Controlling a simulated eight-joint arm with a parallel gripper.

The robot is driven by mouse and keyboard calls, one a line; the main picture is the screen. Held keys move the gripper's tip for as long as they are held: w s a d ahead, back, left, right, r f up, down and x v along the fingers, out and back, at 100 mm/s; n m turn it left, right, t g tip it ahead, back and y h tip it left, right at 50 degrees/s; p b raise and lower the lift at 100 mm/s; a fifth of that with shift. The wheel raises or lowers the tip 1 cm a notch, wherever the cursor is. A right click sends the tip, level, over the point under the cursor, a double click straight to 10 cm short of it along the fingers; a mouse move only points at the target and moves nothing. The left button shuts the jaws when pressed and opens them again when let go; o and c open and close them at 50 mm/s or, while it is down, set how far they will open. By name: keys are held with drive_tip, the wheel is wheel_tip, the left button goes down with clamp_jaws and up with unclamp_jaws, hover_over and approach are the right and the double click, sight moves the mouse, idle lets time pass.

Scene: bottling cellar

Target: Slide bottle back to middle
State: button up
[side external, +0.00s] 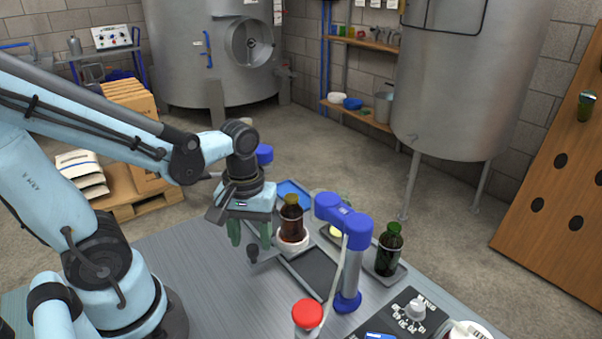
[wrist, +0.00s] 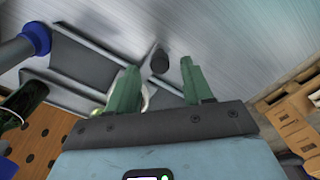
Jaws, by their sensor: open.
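A brown bottle (side external: 291,217) with a dark cap stands upright on a round white base (side external: 291,244) at one end of a dark recessed track (side external: 313,268). My gripper (side external: 250,236), with green fingers, is open just left of the bottle and appears empty. In the wrist view my gripper (wrist: 158,68) has its fingers spread apart above the grey table. A small dark knob (wrist: 160,61) shows between the fingertips there; the knob is also below the gripper in the side view (side external: 252,253). The brown bottle cannot be made out in the wrist view.
A blue-and-grey arched post (side external: 345,228) stands right of the track. A green bottle (side external: 388,252) stands on a tray behind it. The table (side external: 205,255) left of the track is clear.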

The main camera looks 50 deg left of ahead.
wheel_tip(320, 180, up, 10)
idle(0.6)
drive_tip(key=shift+f, duration=0.2)
drive_tip(key=shift+f, duration=5.85)
drive_tip(key=shift+r, duration=0.2)
drive_tip(key=shift+r, duration=5.7)
drive_tip(key=shift+f, duration=5.8)
drive_tip(key=shift+a+f, duration=0.15)
drive_tip(key=shift+a, duration=0.55)
